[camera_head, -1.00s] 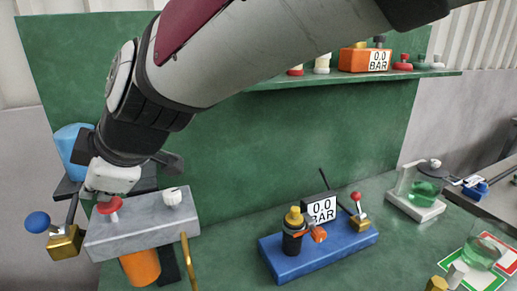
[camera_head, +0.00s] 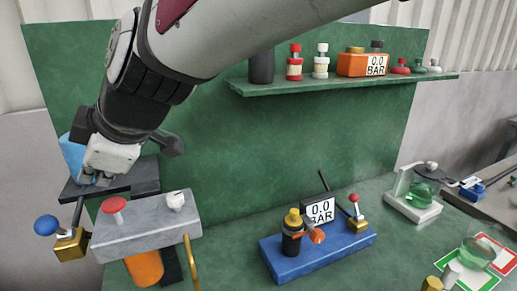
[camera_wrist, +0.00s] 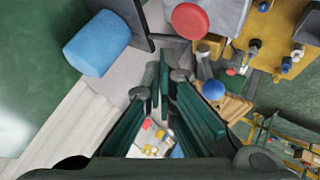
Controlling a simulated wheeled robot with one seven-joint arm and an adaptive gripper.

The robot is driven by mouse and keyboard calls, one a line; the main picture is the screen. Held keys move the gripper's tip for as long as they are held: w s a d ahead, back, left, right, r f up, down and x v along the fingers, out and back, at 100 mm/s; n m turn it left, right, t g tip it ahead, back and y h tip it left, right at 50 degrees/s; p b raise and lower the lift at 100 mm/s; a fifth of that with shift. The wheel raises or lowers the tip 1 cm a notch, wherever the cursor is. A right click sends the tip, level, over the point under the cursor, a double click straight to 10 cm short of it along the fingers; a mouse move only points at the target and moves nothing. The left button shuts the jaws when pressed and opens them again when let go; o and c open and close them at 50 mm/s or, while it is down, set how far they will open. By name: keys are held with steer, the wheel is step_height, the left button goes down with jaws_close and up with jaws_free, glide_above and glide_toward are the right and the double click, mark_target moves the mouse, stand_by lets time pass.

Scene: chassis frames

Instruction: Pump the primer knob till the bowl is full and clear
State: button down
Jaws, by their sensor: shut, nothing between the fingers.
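A grey block (camera_head: 145,238) at the lower left carries a red round-topped knob (camera_head: 114,205) and a small white knob (camera_head: 176,200). An orange cylinder (camera_head: 145,267) hangs under it. I cannot tell for certain which knob is the primer. My gripper (camera_head: 96,181) is shut and empty, up and left of the red knob and apart from it. In the wrist view the red knob (camera_wrist: 192,20) shows beyond the fingers (camera_wrist: 164,88), at the top. The bowl's fill and clarity cannot be made out.
A blue ball-topped lever on a brass block (camera_head: 70,245) stands left of the grey block. A blue cylinder (camera_head: 72,155) is behind my gripper. A blue base with gauge (camera_head: 300,258) sits mid-bench. Glassware with green liquid (camera_head: 422,192) stands at right.

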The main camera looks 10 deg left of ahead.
mark_target(109, 204)
steer(key=shift+r+p, duration=0.45)
steer(key=shift+r, duration=1.2)
steer(key=w+d+f+m+t+h, duration=0.15)
steer(key=d+m, duration=0.35)
steer(key=d, duration=0.9)
steer(key=w+d+f+m+t+h, duration=0.1)
steer(key=d+m+h, duration=0.35)
steer(key=d, duration=0.95)
steer(key=s+d+f+m+h, duration=0.1)
steer(key=s+d+f+m, duration=0.2)
steer(key=d, duration=0.6)
steer(key=s+d+f+m+h, duration=0.1)
steer(key=s+d+f+m, duration=0.3)
steer(key=s+d+m, duration=0.4)
steer(key=shift+d+m+g+h, duration=0.3)
steer(key=shift+d+m+g, duration=0.05)
steer(key=shift+d+m, duration=0.9)
steer(key=shift+a, duration=0.15)
